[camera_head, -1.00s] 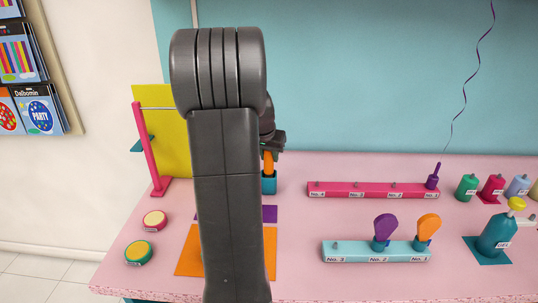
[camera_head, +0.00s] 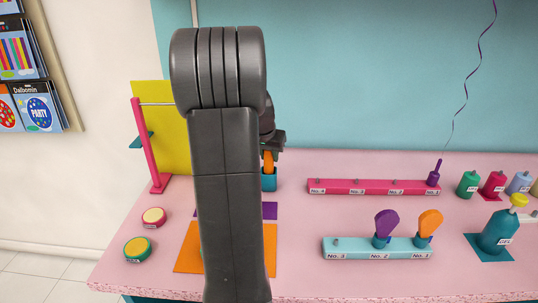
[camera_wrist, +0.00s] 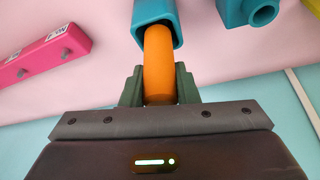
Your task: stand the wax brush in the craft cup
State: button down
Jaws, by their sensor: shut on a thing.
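The wax brush (camera_wrist: 158,65) shows as an orange handle between my gripper's fingers (camera_wrist: 158,88) in the wrist view, and my gripper is shut on it. The handle's far end is inside the mouth of the teal square craft cup (camera_wrist: 155,14). In the head view the orange handle (camera_head: 268,160) stands above the teal cup (camera_head: 269,181), with my gripper (camera_head: 270,146) at its top. My own arm hides much of the area around them. The brush's other end is hidden.
A pink rack (camera_head: 372,188) and a light-blue rack (camera_head: 365,249) with purple and orange paddles stand to the right. A yellow board with a pink post (camera_head: 147,145) stands to the left. An orange mat (camera_head: 188,250) and two round tins (camera_head: 138,249) lie in front.

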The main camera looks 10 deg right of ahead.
jog(key=shift+f, duration=0.15)
jog(key=shift+f+b, duration=0.65)
jog(key=shift+f, duration=0.15)
dwell(0.6)
grip_release()
dwell(0.4)
dwell(0.3)
jog(key=p+v, duration=0.4)
jog(key=v, duration=0.5)
dwell(1.0)
